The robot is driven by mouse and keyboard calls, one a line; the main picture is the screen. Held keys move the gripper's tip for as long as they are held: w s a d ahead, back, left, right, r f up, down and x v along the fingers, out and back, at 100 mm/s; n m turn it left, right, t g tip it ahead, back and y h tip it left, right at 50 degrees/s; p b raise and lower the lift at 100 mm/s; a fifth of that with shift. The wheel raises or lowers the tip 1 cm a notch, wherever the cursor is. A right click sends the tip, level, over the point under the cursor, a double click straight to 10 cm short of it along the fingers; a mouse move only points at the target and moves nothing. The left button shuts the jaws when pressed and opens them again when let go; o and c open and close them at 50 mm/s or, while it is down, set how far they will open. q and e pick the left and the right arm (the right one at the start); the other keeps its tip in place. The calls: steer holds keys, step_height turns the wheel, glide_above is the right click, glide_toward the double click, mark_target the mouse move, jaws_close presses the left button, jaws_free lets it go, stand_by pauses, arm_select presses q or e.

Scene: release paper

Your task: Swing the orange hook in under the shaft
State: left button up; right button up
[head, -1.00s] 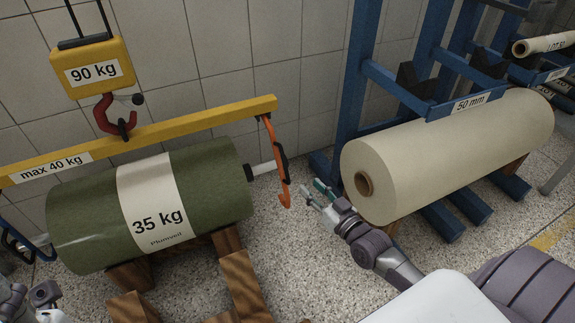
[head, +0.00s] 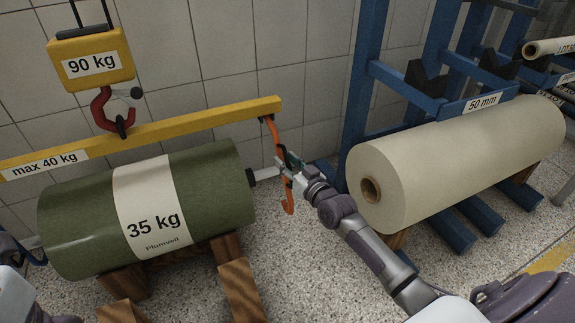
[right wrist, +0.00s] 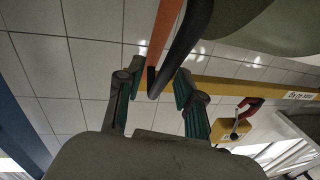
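The orange hook (head: 290,207) hangs from the right end of the yellow beam (head: 200,122), its curved lower tip below shaft height. The grey shaft (head: 266,174) sticks out from the right end of the green roll (head: 75,217), just left of the hook. My right gripper (head: 286,164) is at the hook's middle. In the right wrist view, the open fingers of my right gripper (right wrist: 160,82) stand either side of the orange hook (right wrist: 160,40) and its black grip (right wrist: 180,50), with gaps visible. My left gripper's fingers are out of view; only part of my left arm shows.
A yellow 90 kg scale (head: 90,85) holds the beam by a red hook (head: 105,112). Wooden supports (head: 240,285) stand under the green roll. The tiled wall is behind.

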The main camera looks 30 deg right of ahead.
jaws_close()
stand_by(0.4)
